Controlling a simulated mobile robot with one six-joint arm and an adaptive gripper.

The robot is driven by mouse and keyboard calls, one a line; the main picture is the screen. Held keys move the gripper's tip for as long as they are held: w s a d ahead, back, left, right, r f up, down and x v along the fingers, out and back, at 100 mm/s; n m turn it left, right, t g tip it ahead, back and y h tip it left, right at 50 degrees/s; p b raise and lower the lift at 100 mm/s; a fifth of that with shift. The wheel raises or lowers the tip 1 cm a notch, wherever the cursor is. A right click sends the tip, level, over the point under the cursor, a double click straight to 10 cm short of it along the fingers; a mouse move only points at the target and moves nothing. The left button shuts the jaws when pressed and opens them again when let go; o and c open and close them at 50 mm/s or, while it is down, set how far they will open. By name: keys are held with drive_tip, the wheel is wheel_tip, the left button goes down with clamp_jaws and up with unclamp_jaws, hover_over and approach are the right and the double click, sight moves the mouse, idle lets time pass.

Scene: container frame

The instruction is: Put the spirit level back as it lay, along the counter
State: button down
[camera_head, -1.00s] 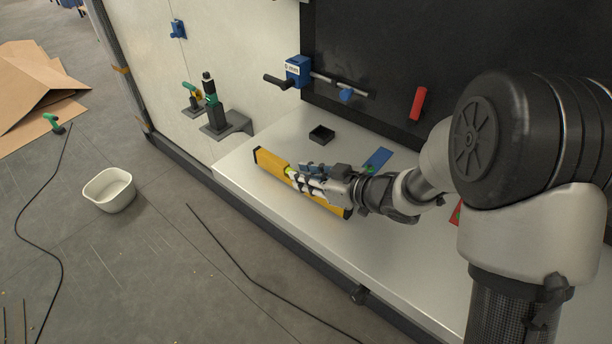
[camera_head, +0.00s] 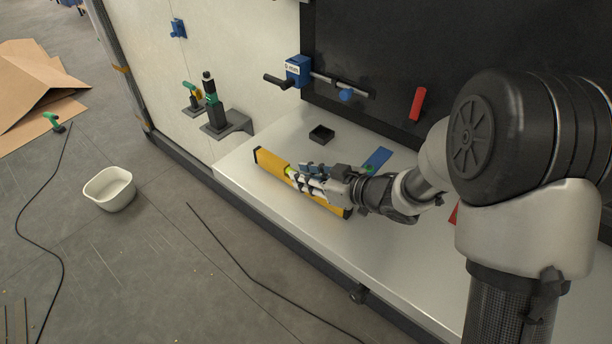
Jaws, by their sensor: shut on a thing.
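The spirit level (camera_head: 272,163) is a yellow bar with black ends. It lies lengthwise along the white counter (camera_head: 262,210), near its front edge, in the head view. My gripper (camera_head: 304,180) is at the middle of the level and shut on it. The fingers and wrist hide part of the level's middle. I cannot tell whether the level's underside touches the counter or is slightly above it.
A small black box (camera_head: 321,134) and a blue flat piece (camera_head: 377,159) lie behind the level. A blue clamp (camera_head: 298,70) and red object (camera_head: 418,104) are at the dark back panel. The counter's front left is clear.

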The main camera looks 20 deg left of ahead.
drive_tip(key=shift+f+b, duration=0.4)
drive_tip(key=shift+f, duration=0.15)
idle(0.4)
drive_tip(key=c, duration=1.3)
unclamp_jaws()
drive_tip(key=shift+c, duration=0.2)
drive_tip(key=v, duration=1.2)
